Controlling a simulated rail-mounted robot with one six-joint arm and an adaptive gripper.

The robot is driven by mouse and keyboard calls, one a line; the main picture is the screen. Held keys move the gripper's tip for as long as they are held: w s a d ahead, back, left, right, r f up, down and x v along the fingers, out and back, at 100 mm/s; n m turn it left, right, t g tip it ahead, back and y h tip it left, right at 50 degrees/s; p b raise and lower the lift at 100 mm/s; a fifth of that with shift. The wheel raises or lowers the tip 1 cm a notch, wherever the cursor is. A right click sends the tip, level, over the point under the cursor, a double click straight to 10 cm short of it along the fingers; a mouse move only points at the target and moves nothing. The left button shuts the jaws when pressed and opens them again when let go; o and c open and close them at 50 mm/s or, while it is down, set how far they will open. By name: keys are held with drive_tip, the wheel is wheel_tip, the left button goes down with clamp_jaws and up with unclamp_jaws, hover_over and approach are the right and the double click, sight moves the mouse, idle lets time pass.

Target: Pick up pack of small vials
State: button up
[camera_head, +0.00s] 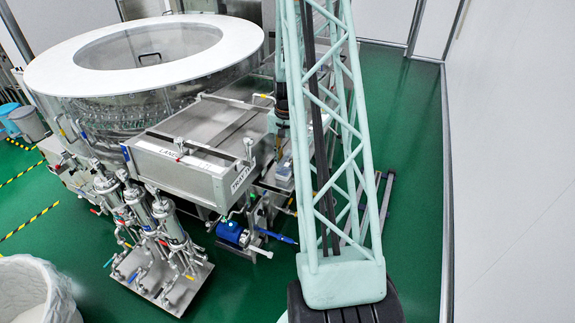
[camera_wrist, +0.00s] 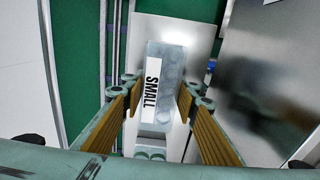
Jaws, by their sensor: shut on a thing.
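The pack of small vials (camera_wrist: 171,72) is a pale, translucent block with rounded vial shapes and a white label reading "SMALL" in the wrist view. My gripper (camera_wrist: 159,104) has its brown-padded fingers on either side of the near part of the pack and is shut on it. The pack's far end extends beyond the fingertips over a light metal surface. Whether it touches that surface cannot be told. In the head view my wrist and gripper are largely hidden behind my lattice column.
A round washer (camera_head: 60,78) with a white ring top stands at left. A steel cabinet (camera_head: 195,150) is beside it. Filter housings (camera_head: 168,222) and a blue pump (camera_head: 230,233) stand in front. A metal plate (camera_wrist: 147,28) lies beneath the pack. Green floor (camera_head: 412,130) is open at right.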

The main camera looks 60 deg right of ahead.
drive_tip(key=shift+r, duration=0.2)
drive_tip(key=shift+r+b, duration=0.4)
drive_tip(key=shift+r, duration=1.2)
drive_tip(key=s+a+r+b, duration=0.1)
drive_tip(key=s+b, duration=0.1)
drive_tip(key=s, duration=1.4)
drive_tip(key=shift+a+r, duration=0.2)
drive_tip(key=shift+a, duration=0.05)
